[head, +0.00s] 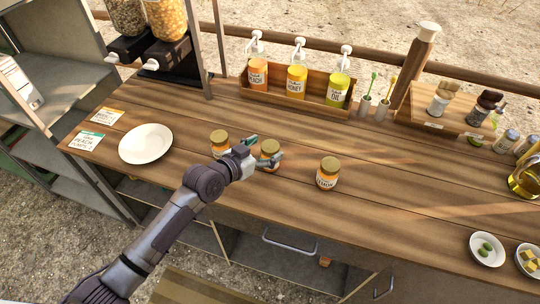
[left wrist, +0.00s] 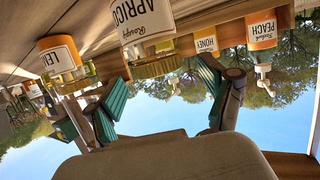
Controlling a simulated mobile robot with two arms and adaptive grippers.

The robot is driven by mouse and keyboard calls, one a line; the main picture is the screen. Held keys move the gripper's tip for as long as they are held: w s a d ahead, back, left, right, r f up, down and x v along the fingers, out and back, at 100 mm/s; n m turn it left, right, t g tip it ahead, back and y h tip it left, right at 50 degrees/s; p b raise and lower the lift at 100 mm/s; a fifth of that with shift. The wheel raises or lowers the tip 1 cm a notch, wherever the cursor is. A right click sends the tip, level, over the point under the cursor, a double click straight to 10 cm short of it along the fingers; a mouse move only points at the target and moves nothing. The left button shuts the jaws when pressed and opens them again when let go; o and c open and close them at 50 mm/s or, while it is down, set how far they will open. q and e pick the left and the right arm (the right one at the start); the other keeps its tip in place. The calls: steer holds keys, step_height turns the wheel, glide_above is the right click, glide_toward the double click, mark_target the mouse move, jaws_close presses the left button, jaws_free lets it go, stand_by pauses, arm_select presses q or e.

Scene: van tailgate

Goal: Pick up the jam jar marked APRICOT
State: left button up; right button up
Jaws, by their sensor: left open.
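The jam jar marked APRICOT (left wrist: 143,22) shows upside down in the left wrist view, with an orange band, white label and gold lid. It appears to be the middle jar (head: 270,153) of three in the head view, upright on the wooden counter. My left gripper (head: 266,149) is open, with its green-padded fingers around or just beside this jar. In the left wrist view the gripper (left wrist: 160,82) frames the jar's lid between its fingers. Whether they touch the jar is not clear. My right gripper is in neither view.
A jar labelled LEMON (head: 327,174) stands to the right, and another jar (head: 220,144) close on the left. A white plate (head: 146,144) lies farther left. A wooden rack (head: 318,100) with pump bottles stands behind. The counter in front of the LEMON jar is clear.

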arm_select(q)
steer(key=x, duration=0.2)
steer(key=shift+w+d+f, duration=0.1)
steer(key=shift+w+d, duration=0.1)
steer(key=shift+d, duration=0.05)
steer(key=shift+a, duration=0.1)
steer(key=shift+c, duration=1.2)
jaws_close()
